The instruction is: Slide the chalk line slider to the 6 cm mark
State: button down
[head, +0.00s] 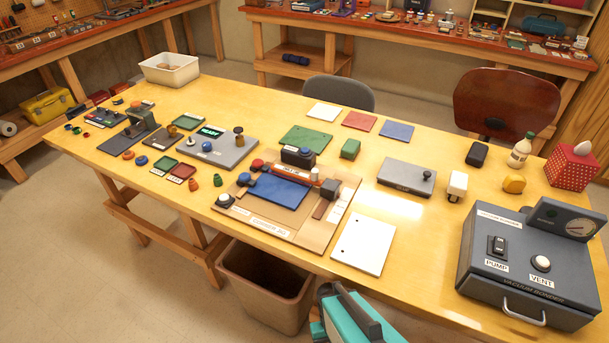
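I cannot make out a readable centimetre scale or a clearly marked chalk line slider. A tan board (232,213) with labels lies at the front middle of the table. On it are a blue plate (277,191), an orange-red bar (292,172) with a small white label, and dark blocks, one at the right (329,188). To its right a flat grey plate (402,178) carries a dark round knob near its right end. It may be a slider, but I cannot tell. My gripper is not in view.
A grey bonder box (527,265) with a gauge fills the table's right front. A tan bin (267,285) stands below. Two chairs stand behind. Bare yellow tabletop (425,225) lies between the white sheet and the box.

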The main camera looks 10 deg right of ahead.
aim_at(330, 188)
jog(key=z, duration=0.1)
jog(key=k, duration=1)
